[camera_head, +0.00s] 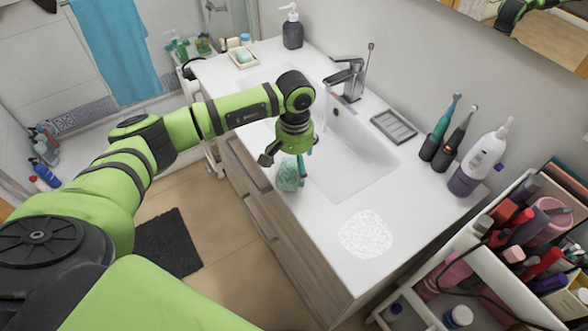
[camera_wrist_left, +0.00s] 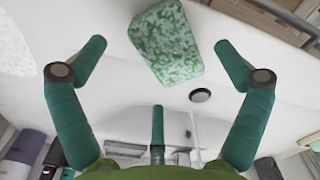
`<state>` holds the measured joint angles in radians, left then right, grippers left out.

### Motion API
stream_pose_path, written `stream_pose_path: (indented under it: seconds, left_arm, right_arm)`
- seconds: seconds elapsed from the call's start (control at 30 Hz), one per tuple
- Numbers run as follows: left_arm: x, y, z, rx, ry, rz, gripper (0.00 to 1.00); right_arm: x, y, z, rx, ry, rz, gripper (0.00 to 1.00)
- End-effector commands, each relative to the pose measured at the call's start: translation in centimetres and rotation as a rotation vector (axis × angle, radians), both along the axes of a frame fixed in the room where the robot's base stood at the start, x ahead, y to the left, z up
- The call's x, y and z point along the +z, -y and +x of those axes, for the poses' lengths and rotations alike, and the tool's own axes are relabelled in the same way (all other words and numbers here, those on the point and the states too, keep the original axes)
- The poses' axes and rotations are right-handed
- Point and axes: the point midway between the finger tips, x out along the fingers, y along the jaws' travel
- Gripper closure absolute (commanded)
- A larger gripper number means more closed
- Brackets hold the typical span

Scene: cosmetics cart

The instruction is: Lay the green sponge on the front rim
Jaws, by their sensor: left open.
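The green mottled sponge (camera_head: 289,176) is at the front rim (camera_head: 312,217) of the white washbasin, near the edge above the wooden cabinet. It also shows in the left wrist view (camera_wrist_left: 166,42), where it lies at a slant between and beyond the fingertips, with the drain nearby. My left gripper (camera_head: 287,159) is just above the sponge, pointing down. Part of the sponge's top is hidden by the gripper in the head view. My right gripper is not in view.
A white speckled patch (camera_head: 366,234) lies on the counter to the right. The tap (camera_head: 348,77) and a grey soap tray (camera_head: 394,126) are at the back. Toothbrushes, a water flosser (camera_head: 482,158) and a cosmetics cart (camera_head: 499,279) stand on the right.

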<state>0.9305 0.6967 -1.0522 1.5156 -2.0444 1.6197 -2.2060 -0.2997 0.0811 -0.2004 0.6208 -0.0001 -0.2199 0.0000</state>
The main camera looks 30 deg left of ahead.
Motion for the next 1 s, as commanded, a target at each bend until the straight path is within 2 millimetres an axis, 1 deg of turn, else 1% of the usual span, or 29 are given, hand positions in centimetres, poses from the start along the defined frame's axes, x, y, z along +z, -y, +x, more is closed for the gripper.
stream_pose_path:
  seconds: [0.03, 0.2, 0.3, 0.43, 0.6, 1.0]
  left_arm:
    - [0.9, 0.0, 0.2, -0.002, 0.008, 0.001, 0.02]
    - [4.7, 0.0, 0.2, 0.0, 0.006, 0.0, 0.02]
    - [6.6, 0.0, 0.2, -0.001, 0.006, 0.001, 0.02]
    - [8.4, 0.0, 0.2, 0.001, 0.003, 0.001, 0.02]
    - [9.4, 0.0, 0.1, 0.0, 0.0, 0.0, 0.02]
    - [9.5, 0.0, 0.1, 0.0, 0.0, 0.0, 0.02]
  right_arm:
    - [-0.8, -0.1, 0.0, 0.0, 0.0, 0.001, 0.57]
    - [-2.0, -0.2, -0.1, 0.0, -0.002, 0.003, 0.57]
    - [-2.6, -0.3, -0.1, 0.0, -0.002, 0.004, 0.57]
    - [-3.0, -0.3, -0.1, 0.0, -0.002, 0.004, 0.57]
    - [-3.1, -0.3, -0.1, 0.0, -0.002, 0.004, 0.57]
    - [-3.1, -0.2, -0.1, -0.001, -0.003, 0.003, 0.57]
